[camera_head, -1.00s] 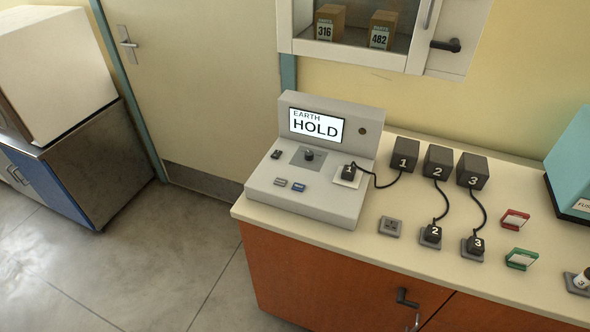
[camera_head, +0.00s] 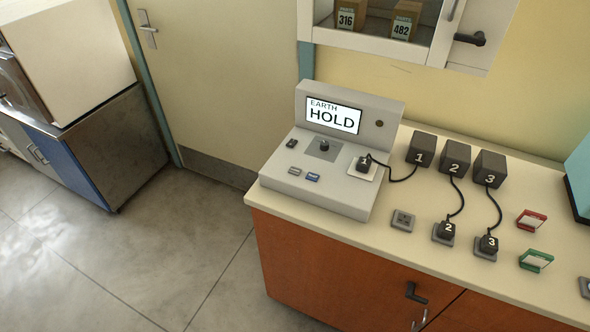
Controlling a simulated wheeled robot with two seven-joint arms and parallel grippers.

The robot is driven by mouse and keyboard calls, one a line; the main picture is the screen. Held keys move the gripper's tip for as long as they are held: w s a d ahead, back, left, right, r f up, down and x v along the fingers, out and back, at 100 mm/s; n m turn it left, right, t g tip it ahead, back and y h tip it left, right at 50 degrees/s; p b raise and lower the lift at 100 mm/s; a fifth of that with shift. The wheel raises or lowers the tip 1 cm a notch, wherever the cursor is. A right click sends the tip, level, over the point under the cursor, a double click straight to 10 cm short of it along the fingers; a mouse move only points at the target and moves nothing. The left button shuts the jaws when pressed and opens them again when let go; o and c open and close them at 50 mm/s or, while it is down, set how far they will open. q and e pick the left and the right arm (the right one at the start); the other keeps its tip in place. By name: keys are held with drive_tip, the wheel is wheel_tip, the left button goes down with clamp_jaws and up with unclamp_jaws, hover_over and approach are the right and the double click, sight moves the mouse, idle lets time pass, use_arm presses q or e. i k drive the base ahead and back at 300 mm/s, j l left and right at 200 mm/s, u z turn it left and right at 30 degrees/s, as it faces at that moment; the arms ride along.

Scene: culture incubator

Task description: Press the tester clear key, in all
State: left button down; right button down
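The grey tester (camera_head: 325,197) stands on the left end of the counter. Its screen (camera_head: 333,116) reads "EARTH HOLD". Its sloped top has a round dark knob (camera_head: 323,145), a small black switch (camera_head: 291,143), a grey key (camera_head: 295,171) and a blue key (camera_head: 312,177). The key labels are too small to read, so I cannot tell which is the clear key. Plug 1 (camera_head: 363,163) sits in the tester's white socket, with its cord running to adapter block 1 (camera_head: 421,149). Neither of my grippers is in view.
Blocks 2 (camera_head: 454,157) and 3 (camera_head: 489,168) stand on the counter (camera_head: 360,237), their plugs on grey sockets in front. A bare socket plate (camera_head: 403,220), red holder (camera_head: 531,219) and green holder (camera_head: 536,260) lie nearby. A wall cabinet (camera_head: 375,48) hangs above. Floor at left is clear.

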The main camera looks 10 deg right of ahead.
sight(293, 170)
drive_tip(key=i+j+z, duration=0.2)
drive_tip(key=z, duration=0.3)
drive_tip(key=i+j+z, duration=0.1)
drive_tip(key=j+z, duration=0.4)
drive_tip(key=i+j, duration=0.1)
drive_tip(key=j, duration=0.4)
drive_tip(key=i+j+z, duration=0.15)
drive_tip(key=j, duration=0.9)
drive_tip(key=i+z, duration=0.05)
